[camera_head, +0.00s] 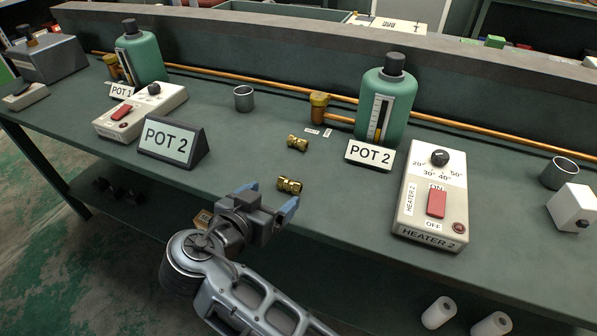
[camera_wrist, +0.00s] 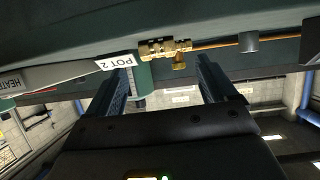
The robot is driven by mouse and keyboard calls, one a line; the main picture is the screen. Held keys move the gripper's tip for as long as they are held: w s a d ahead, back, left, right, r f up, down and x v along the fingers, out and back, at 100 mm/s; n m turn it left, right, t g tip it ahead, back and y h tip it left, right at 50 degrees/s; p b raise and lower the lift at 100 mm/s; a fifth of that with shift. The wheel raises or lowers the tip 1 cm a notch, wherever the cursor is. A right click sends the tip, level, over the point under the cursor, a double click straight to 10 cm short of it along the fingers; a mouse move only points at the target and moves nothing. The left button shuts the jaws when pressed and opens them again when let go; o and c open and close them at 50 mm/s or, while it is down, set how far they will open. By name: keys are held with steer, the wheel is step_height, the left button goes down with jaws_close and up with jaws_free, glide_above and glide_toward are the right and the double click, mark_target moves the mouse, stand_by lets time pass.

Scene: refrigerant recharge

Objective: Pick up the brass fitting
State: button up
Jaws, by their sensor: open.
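Two brass fittings lie on the dark green bench top in the head view. The nearer brass fitting (camera_head: 289,185) lies just beyond my gripper (camera_head: 267,198), and the farther brass fitting (camera_head: 297,142) lies behind it. My gripper is open and empty, with its blue fingertips near the bench's front edge. In the wrist view, a brass fitting (camera_wrist: 165,46) shows ahead, across the gap between the fingers of my gripper (camera_wrist: 164,66). I see no contact between the fingers and a fitting.
A POT 2 sign (camera_head: 171,143) stands left of the fittings. A heater box (camera_head: 434,195) stands to the right. A green bottle (camera_head: 385,105), a brass valve (camera_head: 318,107) and a grey cup (camera_head: 244,98) stand behind. The bench around the fittings is mostly clear.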

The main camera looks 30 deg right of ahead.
mark_target(289, 183)
steer(key=shift+w+d, duration=0.5)
steer(key=shift+d, duration=0.1)
steer(key=x, duration=0.2)
steer(key=p+x, duration=0.1)
steer(key=x, duration=0.3)
steer(key=shift+s+d+r, duration=0.15)
steer(key=shift+d+r, duration=0.1)
steer(key=shift+r, duration=0.1)
steer(key=shift+w+d+f, duration=0.25)
steer(key=shift+w+d, duration=0.05)
steer(key=shift+d, duration=0.15)
steer(key=shift+c, duration=0.4)
steer(key=c, duration=1)
